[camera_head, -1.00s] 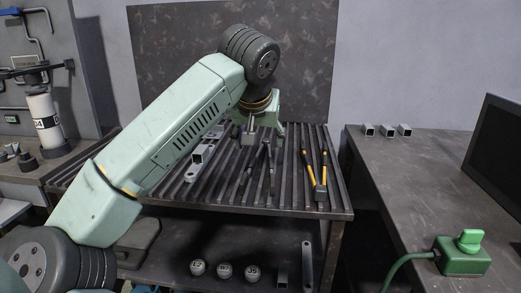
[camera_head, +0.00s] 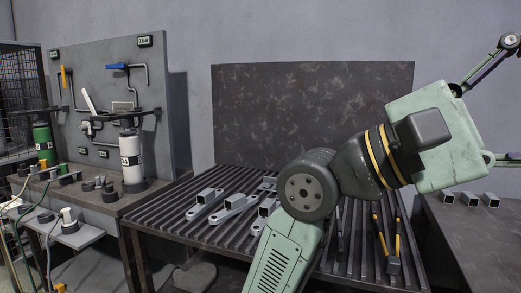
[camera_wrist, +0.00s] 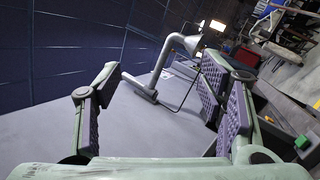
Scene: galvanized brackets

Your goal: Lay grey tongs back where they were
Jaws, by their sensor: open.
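Grey tongs (camera_head: 341,222) lie on the slatted bench top, mostly hidden behind my arm; only a dark handle part shows. A second pair of tongs with yellow and black handles (camera_head: 387,245) lies to their right on the slats. My gripper is raised at the upper right of the head view, well away from the tongs. In the wrist view my gripper (camera_wrist: 160,78) has its fingers wide apart with nothing between them.
The slatted bench (camera_head: 165,222) holds grey brackets (camera_head: 207,205) left of my arm. A side table (camera_head: 455,225) at right carries several short square tubes (camera_head: 470,199). The wrist view shows a pale bent arm or pipe (camera_wrist: 165,65).

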